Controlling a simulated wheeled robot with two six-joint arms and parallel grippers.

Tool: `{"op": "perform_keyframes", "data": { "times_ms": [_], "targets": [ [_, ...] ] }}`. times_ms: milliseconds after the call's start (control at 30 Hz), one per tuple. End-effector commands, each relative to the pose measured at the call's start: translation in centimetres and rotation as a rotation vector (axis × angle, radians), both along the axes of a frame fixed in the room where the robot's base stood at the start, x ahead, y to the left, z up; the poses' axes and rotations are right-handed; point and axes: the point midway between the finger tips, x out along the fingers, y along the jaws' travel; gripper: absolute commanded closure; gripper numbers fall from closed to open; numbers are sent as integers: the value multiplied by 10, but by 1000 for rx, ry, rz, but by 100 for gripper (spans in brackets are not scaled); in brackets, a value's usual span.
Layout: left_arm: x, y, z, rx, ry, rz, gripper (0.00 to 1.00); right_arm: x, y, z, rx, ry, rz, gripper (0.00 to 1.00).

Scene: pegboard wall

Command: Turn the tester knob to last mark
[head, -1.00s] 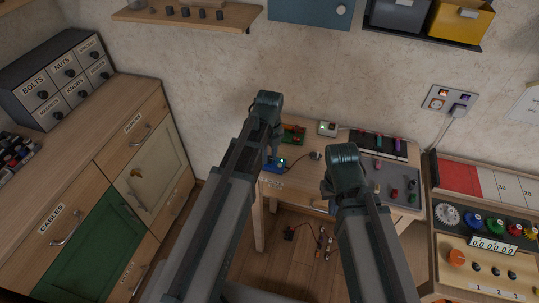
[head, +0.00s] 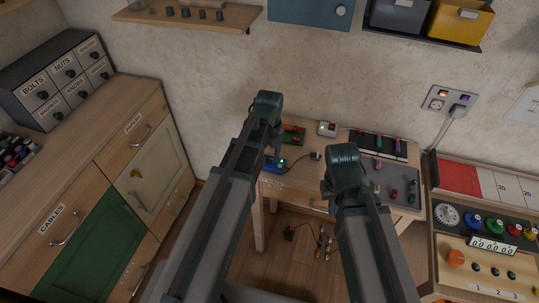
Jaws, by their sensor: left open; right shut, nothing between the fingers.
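A small blue device (head: 273,168) with a lit green spot lies on the small wooden table; it may be the tester, but it is too small and too covered to show a knob or marks. My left gripper (head: 273,150) is open and points down at this device, close to it; contact cannot be made out. My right gripper (head: 326,188) is shut and empty over the front part of the table, mostly hidden behind its own wrist. On the right-hand panel, an orange knob (head: 455,258) stands below a display (head: 492,245) of zeros.
The wooden table (head: 300,178) also bears a green board (head: 293,135), a white box (head: 327,129) and a grey mat (head: 383,172) with small coloured parts. A cable runs from the blue device. A drawer cabinet (head: 150,110) stands at left.

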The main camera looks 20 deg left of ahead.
Motion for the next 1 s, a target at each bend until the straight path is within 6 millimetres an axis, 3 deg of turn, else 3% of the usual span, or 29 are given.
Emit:
{"op": "perform_keyframes", "data": {
  "times_ms": [267, 1000],
  "targets": [
    [0, 0, 26, 0, 0, 0, 41, 0, 0, 26, 0, 0, 0, 100],
    [0, 0, 131, 0, 0, 0, 41, 0, 0, 131, 0, 0, 0, 100]
  ]
}}
